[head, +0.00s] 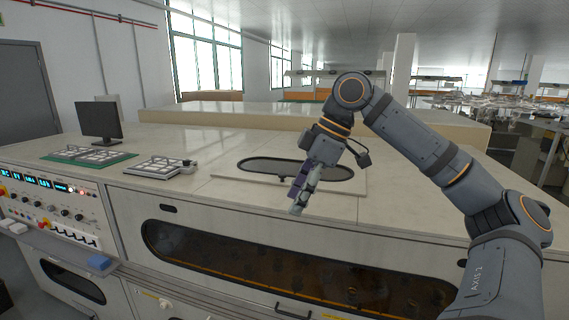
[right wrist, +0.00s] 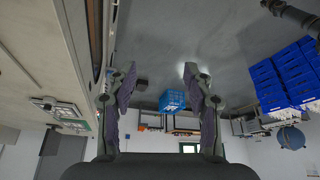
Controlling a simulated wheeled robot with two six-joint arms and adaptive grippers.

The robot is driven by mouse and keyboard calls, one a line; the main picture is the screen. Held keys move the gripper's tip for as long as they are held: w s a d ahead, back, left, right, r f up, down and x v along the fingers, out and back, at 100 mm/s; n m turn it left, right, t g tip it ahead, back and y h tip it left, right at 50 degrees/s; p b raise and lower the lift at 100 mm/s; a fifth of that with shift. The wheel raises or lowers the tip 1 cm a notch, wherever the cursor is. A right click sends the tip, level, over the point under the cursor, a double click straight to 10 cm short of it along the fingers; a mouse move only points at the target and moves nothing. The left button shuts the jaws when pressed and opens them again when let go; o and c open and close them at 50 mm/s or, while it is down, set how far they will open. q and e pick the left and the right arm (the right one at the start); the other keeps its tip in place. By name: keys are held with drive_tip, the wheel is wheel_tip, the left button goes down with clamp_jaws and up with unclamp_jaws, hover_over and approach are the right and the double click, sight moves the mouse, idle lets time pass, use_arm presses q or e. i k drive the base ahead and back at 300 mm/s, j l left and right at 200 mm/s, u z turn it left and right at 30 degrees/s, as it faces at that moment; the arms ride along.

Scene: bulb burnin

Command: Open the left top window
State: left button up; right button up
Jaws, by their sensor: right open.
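A dark oval top window (head: 262,165) is set in a pale flat panel (head: 345,186) on the bench top; it looks shut. My right gripper (head: 298,208) hangs in front of it, fingers pointing down, and hides part of the panel and its front edge. In the right wrist view my right gripper (right wrist: 160,72) is open, with nothing between its fingers. I cannot tell its exact distance from the panel. No other top window shows clearly. My left gripper is not in view.
A long dark front window (head: 260,262) runs along the bench's face. A monitor (head: 99,121), a green tray (head: 88,155) and a white rack (head: 160,167) stand at the left. Blue crates (right wrist: 285,75) show in the right wrist view.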

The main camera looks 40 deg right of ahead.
sight(354, 184)
drive_tip(key=i+l, duration=0.3)
drive_tip(key=l, duration=0.15)
drive_tip(key=i+l, duration=0.3)
drive_tip(key=l, duration=0.2)
drive_tip(key=i+l, duration=0.3)
drive_tip(key=l, duration=0.15)
